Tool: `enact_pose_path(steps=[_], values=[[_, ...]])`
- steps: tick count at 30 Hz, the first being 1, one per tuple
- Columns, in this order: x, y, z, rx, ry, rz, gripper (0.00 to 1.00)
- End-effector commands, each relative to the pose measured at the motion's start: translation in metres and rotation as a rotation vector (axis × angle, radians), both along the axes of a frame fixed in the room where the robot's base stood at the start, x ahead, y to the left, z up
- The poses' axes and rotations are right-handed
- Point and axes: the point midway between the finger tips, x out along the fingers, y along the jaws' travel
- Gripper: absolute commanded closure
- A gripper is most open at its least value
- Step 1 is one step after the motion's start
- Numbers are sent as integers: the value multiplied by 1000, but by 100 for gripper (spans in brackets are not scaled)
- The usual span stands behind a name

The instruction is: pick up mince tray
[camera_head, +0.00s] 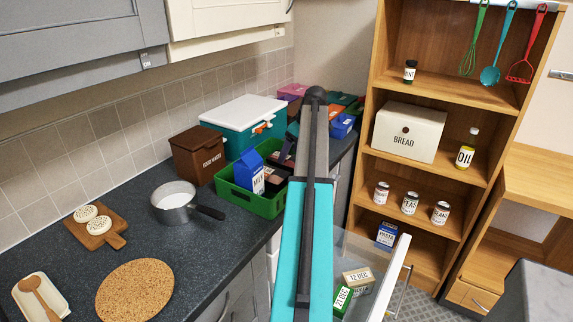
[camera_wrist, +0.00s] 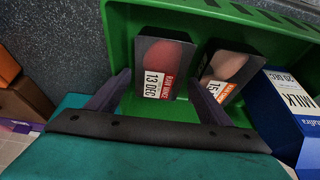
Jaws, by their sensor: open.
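The mince tray (camera_wrist: 165,55) is a dark tray with a red-pink round of meat and a label reading raw mince, 13 DEC. It stands inside the green crate (camera_wrist: 120,22), near the crate's wall. My gripper (camera_wrist: 159,78) is open at the lower middle of the wrist view. Its two dark fingers point toward the mince tray, one to each side of its near end. I cannot tell how deep they reach around it. In the head view the green crate (camera_head: 240,201) stands on the counter, and my arm hides part of it.
A second meat tray (camera_wrist: 229,65), its label starting with 15, stands close to the right of the mince tray. A blue milk carton (camera_wrist: 290,105) is farther right in the crate. A brown food waste bin (camera_head: 198,157) and a teal cooler (camera_head: 240,120) stand beside the crate.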

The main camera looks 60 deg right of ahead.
Motion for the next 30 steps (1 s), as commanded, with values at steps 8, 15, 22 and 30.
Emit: enact_pose_path(steps=[8, 15, 22, 30], values=[[8, 0, -18, 2, 1, 1, 27], [16, 0, -41, 1, 1, -1, 27], [18, -1, -47, 0, 0, -2, 27], [18, -2, -46, 0, 0, -2, 27]])
